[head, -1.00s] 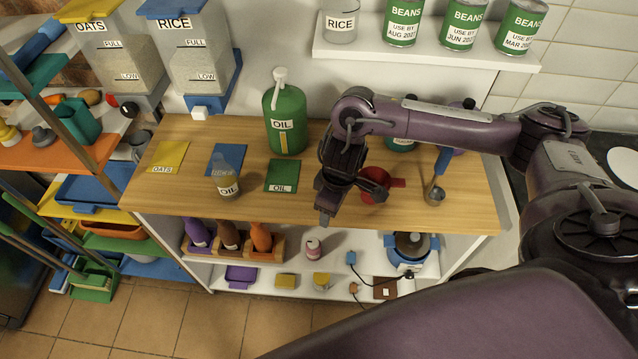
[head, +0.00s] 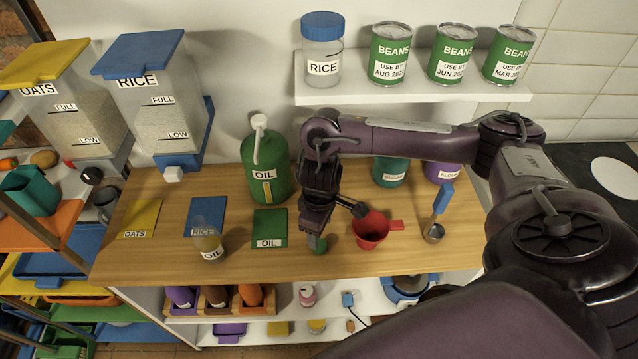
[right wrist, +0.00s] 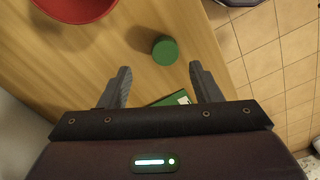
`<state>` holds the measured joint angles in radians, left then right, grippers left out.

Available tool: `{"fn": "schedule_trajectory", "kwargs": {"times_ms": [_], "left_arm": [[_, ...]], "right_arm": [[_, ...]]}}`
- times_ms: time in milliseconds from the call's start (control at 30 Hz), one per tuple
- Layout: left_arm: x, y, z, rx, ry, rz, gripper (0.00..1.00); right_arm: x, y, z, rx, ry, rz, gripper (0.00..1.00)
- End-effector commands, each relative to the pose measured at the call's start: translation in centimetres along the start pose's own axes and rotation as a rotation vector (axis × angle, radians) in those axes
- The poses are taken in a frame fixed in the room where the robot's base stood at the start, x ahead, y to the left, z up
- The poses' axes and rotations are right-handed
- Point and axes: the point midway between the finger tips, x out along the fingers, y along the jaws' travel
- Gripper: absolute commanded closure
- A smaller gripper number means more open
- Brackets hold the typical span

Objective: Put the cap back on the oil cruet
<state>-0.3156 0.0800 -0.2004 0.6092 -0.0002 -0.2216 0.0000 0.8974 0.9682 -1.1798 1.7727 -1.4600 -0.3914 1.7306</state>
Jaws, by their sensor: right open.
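The oil cruet (head: 208,246) is a small clear bottle labelled OIL. It stands upright on the wooden worktop at the left, in front of the blue mat, with a pale yellow content. A small green cylinder (head: 319,246), which looks like the cap, sits on the worktop right of the green OIL mat (head: 270,222). It also shows in the right wrist view (right wrist: 165,51), just beyond the fingertips. My right gripper (head: 313,236) is open and empty close above the green cylinder; its spread fingers show in the right wrist view (right wrist: 160,75). My left gripper is not in view.
A green oil canister (head: 265,170) stands behind. The worktop between cruet and green mat is narrow but clear.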

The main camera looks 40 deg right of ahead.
Motion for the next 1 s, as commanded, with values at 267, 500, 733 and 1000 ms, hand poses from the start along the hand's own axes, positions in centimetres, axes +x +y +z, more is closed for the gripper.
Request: {"fn": "schedule_trajectory", "kwargs": {"times_ms": [267, 500, 733, 1000], "left_arm": [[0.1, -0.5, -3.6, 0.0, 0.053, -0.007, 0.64], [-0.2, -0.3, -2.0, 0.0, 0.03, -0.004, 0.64], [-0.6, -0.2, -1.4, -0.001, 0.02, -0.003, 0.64], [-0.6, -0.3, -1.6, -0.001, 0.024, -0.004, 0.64]], "right_arm": [[0.4, 0.0, 0.0, -0.001, 0.001, 0.0, 0.42], [2.5, -0.6, 0.2, 0.001, -0.003, -0.002, 0.42], [5.3, -0.7, 0.2, 0.0, -0.001, 0.0, 0.42], [5.6, -0.7, 0.1, -0.001, 0.001, 0.001, 0.42]]}}
